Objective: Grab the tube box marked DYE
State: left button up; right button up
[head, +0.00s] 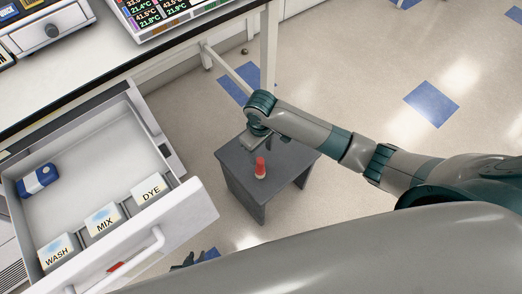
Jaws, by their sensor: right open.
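The tube box marked DYE (151,188) stands in the open drawer (130,140), at the right end of a row of white boxes with blue patches. The MIX box (103,218) and the WASH box (57,250) stand to its left along the drawer's front. My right gripper (250,143) is open over the back of a small grey stool, right of the drawer and apart from the DYE box. Only dark tips of my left gripper (187,261) show below the drawer front. My arm hides the rest, so its opening cannot be told.
A blue and white object (37,181) lies at the drawer's left side. The grey stool (250,170) holds a red-topped item (260,168). The drawer front has a white handle (140,254). A bench with instruments (160,14) runs behind. Open tiled floor lies at right.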

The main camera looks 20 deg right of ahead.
aim_at(149, 190)
jog(key=u, duration=0.85)
